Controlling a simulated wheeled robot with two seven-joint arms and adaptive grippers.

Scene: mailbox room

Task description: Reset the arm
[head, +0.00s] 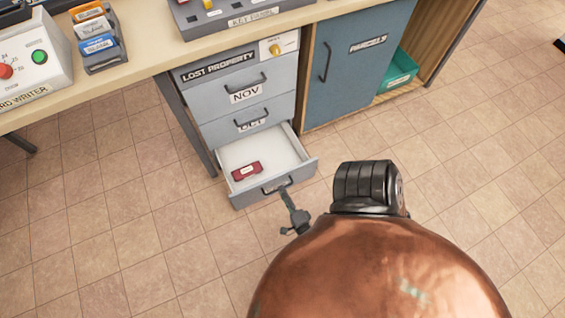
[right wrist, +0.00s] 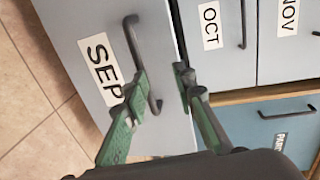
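My right gripper (head: 287,196) is at the front of the open bottom drawer (head: 244,196), close to its dark handle (head: 277,186). In the right wrist view its two green fingers (right wrist: 162,74) are spread apart. The SEP drawer front (right wrist: 75,25) fills the view behind them, with its handle (right wrist: 131,36) partly behind the left finger. The fingers hold nothing that I can see; whether they touch the handle or drawer, I cannot tell. My left gripper is not in view.
A red item (head: 246,171) lies in the open drawer. The NOV drawer (head: 243,88) and OCT drawer above are shut. A blue cabinet door (head: 350,70) stands right of them, with a green bin (head: 398,72) beyond. The tiled floor in front is clear.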

